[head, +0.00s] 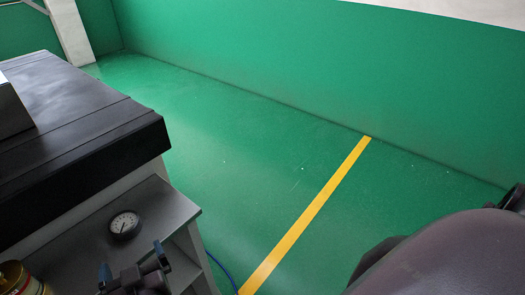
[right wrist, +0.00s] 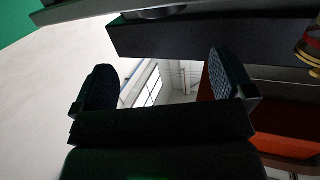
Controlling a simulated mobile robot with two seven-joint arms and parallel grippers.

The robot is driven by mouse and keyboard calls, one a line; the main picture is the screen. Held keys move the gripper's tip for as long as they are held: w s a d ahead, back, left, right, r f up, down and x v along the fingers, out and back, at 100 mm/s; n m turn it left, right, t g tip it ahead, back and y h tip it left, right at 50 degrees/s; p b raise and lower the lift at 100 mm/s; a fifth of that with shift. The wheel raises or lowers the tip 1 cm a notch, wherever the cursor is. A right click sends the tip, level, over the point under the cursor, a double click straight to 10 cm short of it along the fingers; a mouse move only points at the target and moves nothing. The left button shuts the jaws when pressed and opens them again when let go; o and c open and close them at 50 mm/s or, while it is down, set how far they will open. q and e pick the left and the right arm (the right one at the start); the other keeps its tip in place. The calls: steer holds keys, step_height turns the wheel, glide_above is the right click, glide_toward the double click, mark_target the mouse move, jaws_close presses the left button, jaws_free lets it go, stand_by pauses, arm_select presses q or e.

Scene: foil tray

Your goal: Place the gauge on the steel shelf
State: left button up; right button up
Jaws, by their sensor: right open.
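The gauge (head: 125,224) is round, with a pale dial, a dark rim and a needle. In the head view it appears to rest on the grey steel shelf (head: 172,210) at the lower left, dial facing up. My right gripper (head: 133,270) is just below the gauge in the picture, apart from it and with nothing between its fingers. In the right wrist view my right gripper (right wrist: 163,85) has its fingers wide apart, in front of a shiny surface reflecting a window. My left gripper is not in view.
A black-topped bench (head: 80,125) rises beside the shelf at the left. A gold tin (head: 14,278) stands at the lower left corner, and it also shows in the wrist view (right wrist: 312,48). Green floor with a yellow line (head: 310,210) lies clear to the right.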

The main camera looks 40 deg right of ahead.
steer(key=s+d+t+y, duration=0.15)
steer(key=d+t, duration=0.25)
steer(key=d, duration=0.7)
steer(key=s+d+f+n+g, duration=0.1)
steer(key=s+d+f+g, duration=0.3)
steer(key=d+f, duration=0.4)
steer(key=s+d+f+g, duration=0.4)
steer(key=s+d+f, duration=0.3)
steer(key=d+f, duration=0.2)
steer(key=shift+s+d+f+n+g+h, duration=0.2)
steer(key=shift+d+n+g+h, duration=0.25)
steer(key=shift+d, duration=0.7)
